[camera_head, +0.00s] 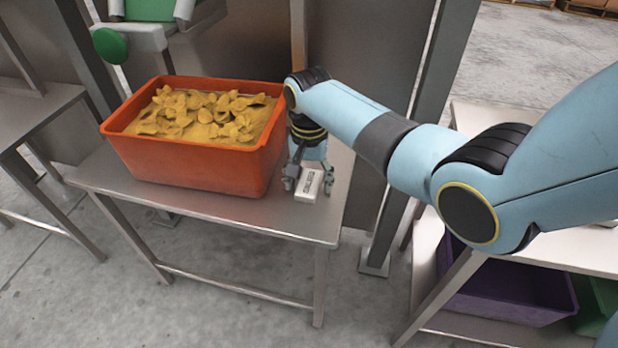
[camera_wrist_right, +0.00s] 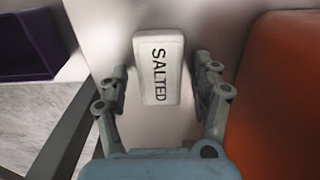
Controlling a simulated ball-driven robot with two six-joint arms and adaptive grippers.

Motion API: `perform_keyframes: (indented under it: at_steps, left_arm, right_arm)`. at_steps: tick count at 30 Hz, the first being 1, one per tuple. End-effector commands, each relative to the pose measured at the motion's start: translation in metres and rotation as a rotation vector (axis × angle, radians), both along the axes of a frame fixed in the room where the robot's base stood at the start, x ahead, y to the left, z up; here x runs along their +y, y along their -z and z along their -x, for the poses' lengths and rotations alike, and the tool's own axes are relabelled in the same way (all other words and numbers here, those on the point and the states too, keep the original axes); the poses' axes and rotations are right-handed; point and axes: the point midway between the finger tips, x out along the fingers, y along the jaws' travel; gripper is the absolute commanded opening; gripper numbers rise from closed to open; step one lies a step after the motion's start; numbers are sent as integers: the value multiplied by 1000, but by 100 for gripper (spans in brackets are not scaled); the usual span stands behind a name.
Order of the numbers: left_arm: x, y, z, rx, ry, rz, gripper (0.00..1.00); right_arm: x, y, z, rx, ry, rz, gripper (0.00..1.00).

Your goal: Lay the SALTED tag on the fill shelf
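The SALTED tag (camera_head: 309,185) is a small white block with dark lettering. It lies flat on the steel shelf (camera_head: 250,216), just right of the orange crate. My right gripper (camera_head: 309,182) points down over the tag. In the right wrist view the tag (camera_wrist_right: 159,68) shows its word facing up, between the two spread fingers of my right gripper (camera_wrist_right: 163,88). A gap shows between each finger and the tag, so the gripper is open. My left gripper is in neither view.
The orange crate (camera_head: 190,163), full of yellow chips, stands close beside my right gripper. A steel post (camera_head: 410,130) rises right of the shelf. A purple crate (camera_head: 508,292) sits low at the right. The shelf's front strip is clear.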

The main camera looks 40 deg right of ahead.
Motion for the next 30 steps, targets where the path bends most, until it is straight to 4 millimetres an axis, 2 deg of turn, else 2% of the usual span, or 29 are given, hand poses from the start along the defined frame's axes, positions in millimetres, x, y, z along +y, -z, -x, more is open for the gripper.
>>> perform_keyframes:
  at_steps: [8,11,21,25,30]
  left_arm:
    - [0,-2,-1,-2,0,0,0]
    - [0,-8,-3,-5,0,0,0]
    - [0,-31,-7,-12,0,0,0]
    - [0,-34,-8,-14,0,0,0]
    - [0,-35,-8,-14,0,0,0]
  right_arm:
    - [0,-6,0,-1,0,0,65]
    - [0,-21,-1,-3,0,0,65]
    - [0,-95,-1,-3,-1,0,65]
    - [0,-113,-1,-2,0,-1,65]
    - [0,-123,0,0,0,0,65]
